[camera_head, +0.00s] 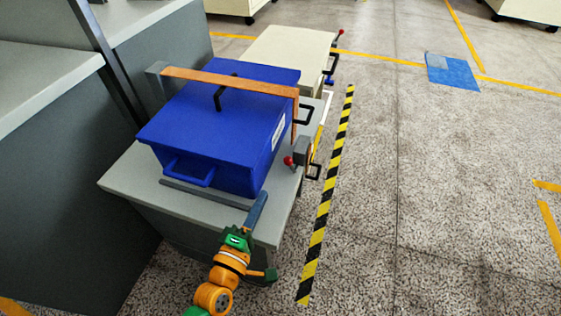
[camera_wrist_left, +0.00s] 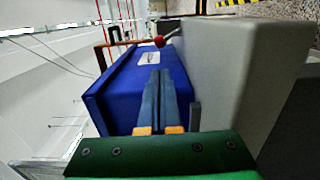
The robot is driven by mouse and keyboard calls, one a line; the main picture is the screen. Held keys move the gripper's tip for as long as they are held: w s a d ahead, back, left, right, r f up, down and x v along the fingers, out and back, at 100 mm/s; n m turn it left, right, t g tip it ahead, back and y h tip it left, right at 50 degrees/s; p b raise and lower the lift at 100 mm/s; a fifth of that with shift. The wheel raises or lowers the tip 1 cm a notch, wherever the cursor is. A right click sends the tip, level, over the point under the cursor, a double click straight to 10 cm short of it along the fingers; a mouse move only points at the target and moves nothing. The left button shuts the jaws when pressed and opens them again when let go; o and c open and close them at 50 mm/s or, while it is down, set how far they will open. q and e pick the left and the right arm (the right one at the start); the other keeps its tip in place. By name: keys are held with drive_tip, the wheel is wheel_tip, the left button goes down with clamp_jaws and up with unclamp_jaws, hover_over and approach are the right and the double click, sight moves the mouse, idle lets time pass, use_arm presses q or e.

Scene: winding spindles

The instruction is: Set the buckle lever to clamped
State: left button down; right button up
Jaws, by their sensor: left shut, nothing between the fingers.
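The buckle is a grey block (camera_head: 302,151) on the right edge of a grey cart top. Its lever ends in a red knob (camera_head: 289,160) that sticks out to the left of the block, toward the near side. The red knob also shows in the left wrist view (camera_wrist_left: 160,41), just beyond my fingertips, on a short rod. An orange strap (camera_head: 225,81) runs over a blue lidded box (camera_head: 215,120) and down its right side toward the buckle. My left gripper (camera_head: 263,196) is shut and empty near the cart's front edge, apart from the knob. My right gripper is not in view.
The grey cart top (camera_head: 125,180) carries the box, with a dark bar (camera_head: 205,194) along its near side. A beige cart (camera_head: 290,50) stands behind. Grey shelving stands at the left.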

sight(290, 166)
use_arm(q)
drive_tip(key=shift+s+a, duration=0.1)
drive_tip(key=shift+s, duration=0.05)
drive_tip(key=b+x, duration=0.1)
drive_tip(key=x, duration=0.9)
drive_tip(key=shift+b, duration=0.3)
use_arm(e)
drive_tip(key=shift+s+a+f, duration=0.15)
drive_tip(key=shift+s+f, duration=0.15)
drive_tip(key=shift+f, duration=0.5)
